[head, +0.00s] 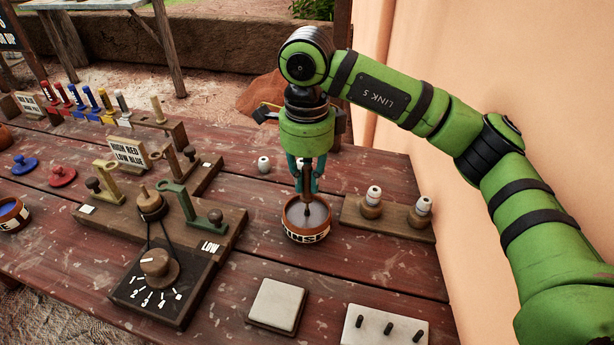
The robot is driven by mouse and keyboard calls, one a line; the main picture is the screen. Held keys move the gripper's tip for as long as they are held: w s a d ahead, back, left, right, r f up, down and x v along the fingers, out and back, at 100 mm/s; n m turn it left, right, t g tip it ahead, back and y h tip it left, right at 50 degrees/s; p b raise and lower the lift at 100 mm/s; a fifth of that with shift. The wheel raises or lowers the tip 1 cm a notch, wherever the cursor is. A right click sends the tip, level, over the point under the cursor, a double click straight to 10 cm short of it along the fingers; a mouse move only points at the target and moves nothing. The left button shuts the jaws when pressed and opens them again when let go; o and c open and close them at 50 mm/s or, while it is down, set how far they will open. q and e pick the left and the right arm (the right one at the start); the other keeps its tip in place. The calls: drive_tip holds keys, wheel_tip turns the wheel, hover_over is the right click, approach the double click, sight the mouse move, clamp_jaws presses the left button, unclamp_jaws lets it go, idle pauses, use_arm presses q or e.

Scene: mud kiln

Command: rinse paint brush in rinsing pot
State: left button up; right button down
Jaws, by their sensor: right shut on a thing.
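The rinsing pot (305,236) is a round terracotta pot with a white band lettered RINSE, standing on the red plank table right of centre. It holds a greyish liquid. My right gripper (307,184) points straight down over the pot, its fingers shut on the paint brush (307,203). The brush is dark and upright, and its lower end is inside the pot's opening, at the liquid. The fingers hide the upper part of the brush. I cannot tell how deep the tip is. My left gripper is not in view.
A wooden block with two white-topped stoppers (388,212) stands close right of the pot. A dial board (165,275) and lever rack are at left. A pale square tile (275,305) and a pegged plate (385,328) lie in front. An orange wall borders the right.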

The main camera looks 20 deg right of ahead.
drive_tip(key=shift+r+p, duration=1.9)
drive_tip(key=shift+r, duration=1.35)
